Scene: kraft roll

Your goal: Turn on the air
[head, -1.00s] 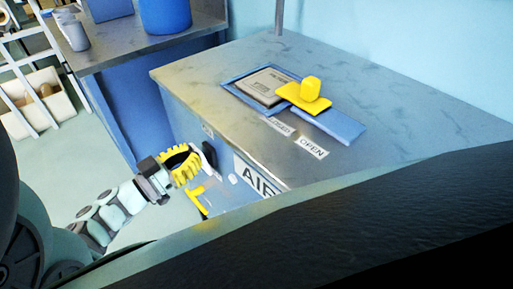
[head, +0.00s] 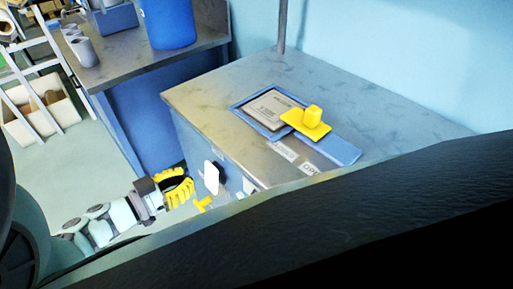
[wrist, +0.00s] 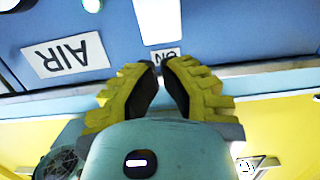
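The blue cabinet's front carries a white switch plate (head: 212,178) with a black part beside it; in the wrist view a white plate (wrist: 157,20) shows above the fingertips. An upside-down ON label (wrist: 166,55) sits just beyond the fingertips, and a large AIR label (wrist: 68,57) is to their left. My gripper (head: 190,182), with yellow ribbed fingers, is left of the switch, with a small gap between them in the head view. In the wrist view my gripper (wrist: 160,65) has its tips nearly together, with nothing seen between them. Whether it touches the panel is unclear.
The cabinet's metal top (head: 390,130) holds a yellow-knobbed slide (head: 312,120). A second bench (head: 150,55) with a blue bin stands behind left. Floor (head: 80,160) is clear left of the cabinet.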

